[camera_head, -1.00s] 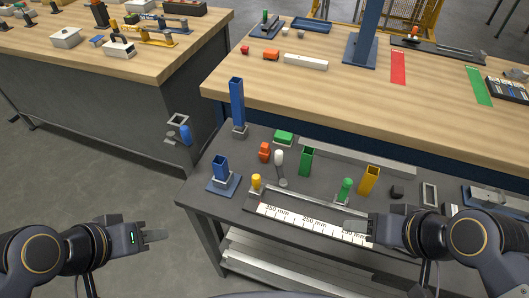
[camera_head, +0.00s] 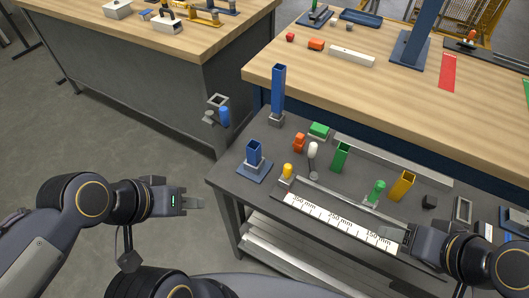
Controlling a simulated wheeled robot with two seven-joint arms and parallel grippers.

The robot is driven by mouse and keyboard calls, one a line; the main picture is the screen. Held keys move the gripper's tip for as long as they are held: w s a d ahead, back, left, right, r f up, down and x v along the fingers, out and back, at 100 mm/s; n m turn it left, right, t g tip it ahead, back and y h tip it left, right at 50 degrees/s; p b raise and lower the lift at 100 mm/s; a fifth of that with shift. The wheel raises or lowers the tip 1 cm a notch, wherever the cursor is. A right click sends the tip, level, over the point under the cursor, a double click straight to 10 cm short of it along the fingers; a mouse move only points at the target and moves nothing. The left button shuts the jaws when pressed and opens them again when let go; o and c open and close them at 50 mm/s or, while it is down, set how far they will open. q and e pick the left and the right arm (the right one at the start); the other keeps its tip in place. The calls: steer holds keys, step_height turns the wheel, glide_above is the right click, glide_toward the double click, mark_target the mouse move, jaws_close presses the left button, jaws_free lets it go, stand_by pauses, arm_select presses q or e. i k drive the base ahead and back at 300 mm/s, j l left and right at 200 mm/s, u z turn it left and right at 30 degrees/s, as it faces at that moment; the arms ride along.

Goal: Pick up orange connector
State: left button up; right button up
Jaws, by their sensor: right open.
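A small orange piece (camera_head: 299,142) stands on the dark lower bench, between the tall blue post and a white-topped part. Another orange block (camera_head: 316,44) lies on the wooden tabletop; I cannot tell which is the connector. My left gripper (camera_head: 193,202) is over the floor, left of the lower bench, apart from both orange pieces. Its fingers show edge-on and I cannot tell how far they are spread. My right gripper (camera_head: 394,235) is open above the right end of the ruler strip, to the right of and nearer than the orange pieces.
The lower bench holds a blue post (camera_head: 278,90), a blue holder (camera_head: 255,155), a yellow peg (camera_head: 287,171), a green holder (camera_head: 341,156), a yellow holder (camera_head: 402,186) and a ruler strip (camera_head: 335,222). The wooden tabletop (camera_head: 380,95) rises behind. Open floor lies left.

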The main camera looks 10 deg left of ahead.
mark_target(299, 143)
steer(key=j+z, duration=0.2)
steer(key=z, duration=0.2)
steer(key=j+z, duration=0.5)
steer(key=z, duration=0.25)
steer(key=j+z, duration=0.35)
steer(key=i+l, duration=0.05)
steer(key=l, duration=0.05)
